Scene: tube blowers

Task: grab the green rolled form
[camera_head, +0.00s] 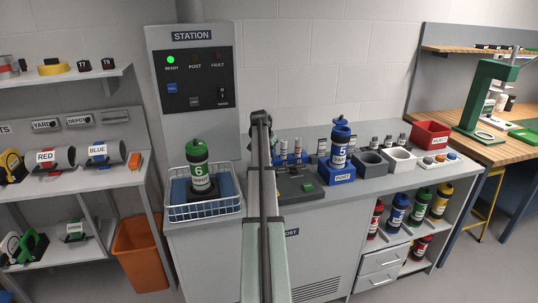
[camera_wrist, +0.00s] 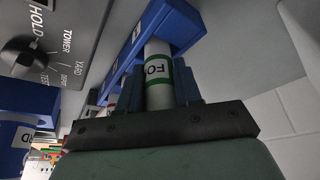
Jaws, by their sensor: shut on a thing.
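The green rolled form (camera_wrist: 157,72) is a white roll with green bands and a label reading "FO". It shows in the wrist view between the two blue-grey fingers of my gripper (camera_wrist: 152,92), which is shut on it. The far end of the roll reaches to a blue rack (camera_wrist: 176,24); I cannot tell whether it still sits in it. In the head view my arm stretches over the counter and hides the form and the fingertips.
A dial panel (camera_wrist: 40,55) is close on the left in the wrist view. In the head view, the rack's other rolls (camera_head: 298,148) stand right of my arm, near a blue-topped canister (camera_head: 340,143). A green-topped canister (camera_head: 198,170) stands in a wire basket (camera_head: 205,210) on the left.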

